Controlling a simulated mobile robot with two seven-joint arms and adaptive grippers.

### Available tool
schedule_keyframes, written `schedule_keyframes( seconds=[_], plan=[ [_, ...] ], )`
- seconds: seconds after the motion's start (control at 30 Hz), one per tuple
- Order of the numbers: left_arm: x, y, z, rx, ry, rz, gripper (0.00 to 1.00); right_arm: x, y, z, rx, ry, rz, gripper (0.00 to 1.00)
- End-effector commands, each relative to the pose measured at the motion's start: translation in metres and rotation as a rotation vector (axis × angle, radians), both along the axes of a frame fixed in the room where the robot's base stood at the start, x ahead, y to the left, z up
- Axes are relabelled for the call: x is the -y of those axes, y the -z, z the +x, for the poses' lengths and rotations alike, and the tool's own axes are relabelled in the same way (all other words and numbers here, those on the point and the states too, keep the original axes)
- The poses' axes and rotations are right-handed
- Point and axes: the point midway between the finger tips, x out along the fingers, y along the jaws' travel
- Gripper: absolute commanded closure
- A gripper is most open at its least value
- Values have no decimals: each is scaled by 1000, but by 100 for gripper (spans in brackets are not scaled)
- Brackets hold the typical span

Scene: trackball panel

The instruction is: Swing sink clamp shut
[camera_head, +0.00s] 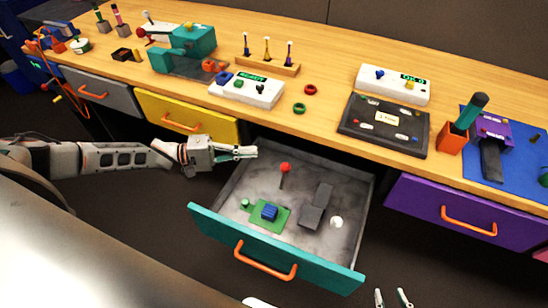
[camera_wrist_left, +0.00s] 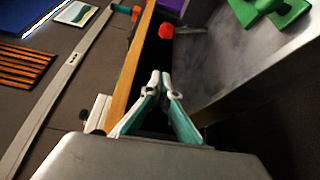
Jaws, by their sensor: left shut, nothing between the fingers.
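No part is plainly marked as the sink clamp. In the open teal-fronted drawer (camera_head: 217,225), a thin dark lever with a red knob (camera_head: 285,168) stands upright near the back left. In front of it is a green plate (camera_head: 283,222) carrying a blue block (camera_head: 269,211). My left gripper (camera_head: 254,152) is shut and empty at the drawer's back left, left of the red knob. In the left wrist view, its fingertips (camera_wrist_left: 161,77) meet, with the red knob (camera_wrist_left: 166,31) just ahead. My right gripper (camera_head: 392,297) shows only spread fingertips at the bottom edge.
A grey block (camera_head: 316,205) and a white round piece (camera_head: 336,222) lie in the drawer. The wooden bench (camera_head: 335,80) runs behind, holding a black panel (camera_head: 385,125) and a teal machine (camera_head: 190,48). The yellow drawer (camera_head: 185,115) and purple drawer (camera_head: 450,208) are closed.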

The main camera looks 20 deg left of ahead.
Motion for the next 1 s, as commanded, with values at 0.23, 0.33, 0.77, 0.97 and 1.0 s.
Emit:
schedule_keyframes(
  seconds=[0.23, 0.33, 0.77, 0.97, 1.0],
  plan=[
    [28, 0, 13, 2, 2, -4, 100, 0, -2, 1, 2, 1, 0, 69],
    [45, 1, 22, 2, 2, -4, 100, 0, -2, 2, 4, 1, 0, 69],
    [91, 0, 19, 0, 0, 0, 100, 1, -13, 9, 20, 5, 4, 69],
    [94, 0, 6, 0, 1, -1, 100, -1, -10, 4, 7, 5, 10, 69],
    [94, 0, 5, 0, 0, -1, 100, -1, -8, 3, 4, 5, 10, 69]
  ],
)
